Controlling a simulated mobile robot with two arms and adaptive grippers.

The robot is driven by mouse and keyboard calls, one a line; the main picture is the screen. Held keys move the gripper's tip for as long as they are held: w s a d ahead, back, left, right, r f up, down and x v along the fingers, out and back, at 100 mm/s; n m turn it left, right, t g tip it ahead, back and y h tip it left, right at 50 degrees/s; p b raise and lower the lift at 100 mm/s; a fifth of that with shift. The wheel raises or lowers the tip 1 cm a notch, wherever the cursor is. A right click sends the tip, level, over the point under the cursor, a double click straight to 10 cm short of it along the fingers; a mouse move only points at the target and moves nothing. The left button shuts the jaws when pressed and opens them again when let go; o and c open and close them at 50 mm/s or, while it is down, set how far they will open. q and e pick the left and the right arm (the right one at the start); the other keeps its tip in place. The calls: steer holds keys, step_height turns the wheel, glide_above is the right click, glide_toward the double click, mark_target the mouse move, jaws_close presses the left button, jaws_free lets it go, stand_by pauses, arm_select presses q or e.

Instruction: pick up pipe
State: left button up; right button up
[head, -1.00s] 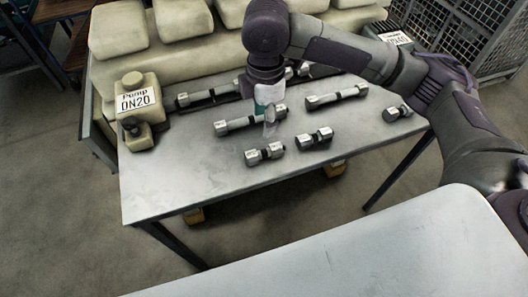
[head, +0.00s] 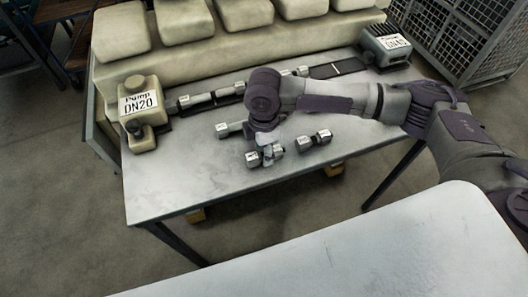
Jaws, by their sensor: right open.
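Several grey metal pipe pieces with flanged ends lie on the light table (head: 190,180). My right gripper (head: 268,150) is over the short front pipe (head: 252,159), its fingers open and pointing down. It partly covers this pipe, and I cannot tell whether the fingers touch it. Another short pipe (head: 314,141) lies just to the right. A longer pipe (head: 230,129) lies behind, its right part hidden by my arm. My left gripper is not in view.
A beige pump marked DN20 (head: 139,112) stands at the table's left, and a dark grey pump (head: 386,45) at its back right. A pipe line (head: 210,99) runs between them in front of a beige engine block (head: 235,45). The table's front left is clear.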

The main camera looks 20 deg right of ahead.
steer(key=shift+f, duration=0.45)
steer(key=shift+c, duration=0.2)
jaws_close()
steer(key=shift+r, duration=0.15)
